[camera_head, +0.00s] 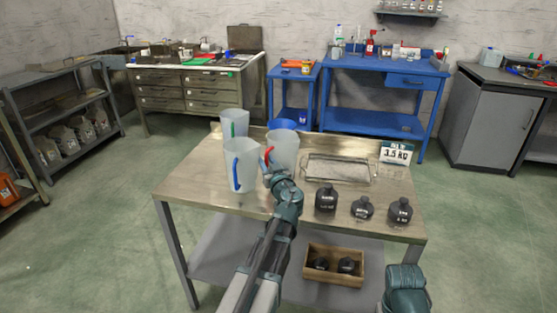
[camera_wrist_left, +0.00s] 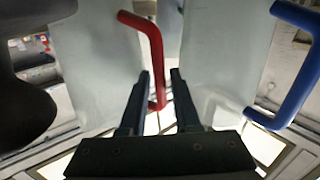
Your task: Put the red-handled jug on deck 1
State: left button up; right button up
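The red-handled jug (camera_head: 285,147) is a tall pale translucent jug standing on the metal workbench (camera_head: 195,190). Its red handle (camera_head: 267,157) faces left. My left gripper (camera_head: 268,172) is at that handle. In the left wrist view, the red handle (camera_wrist_left: 156,50) stands between the two open fingers (camera_wrist_left: 158,85), with its lower end between them; a small gap shows. A shallow metal tray with a mesh-like floor (camera_head: 340,170) lies right of the jug, empty. I cannot read a deck number on it. My right gripper is not visible; only a teal part of my right arm shows.
A blue-handled jug (camera_head: 240,168) stands close left of the red-handled one, a green-handled jug (camera_head: 233,121) behind it. Three black weights (camera_head: 362,208) line the bench's front right. A "3.5 kg" sign (camera_head: 396,152) stands at back right. A wooden box (camera_head: 335,265) sits on the lower shelf.

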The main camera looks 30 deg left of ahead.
pick_arm(q)
grip_shut()
dwell(1.4)
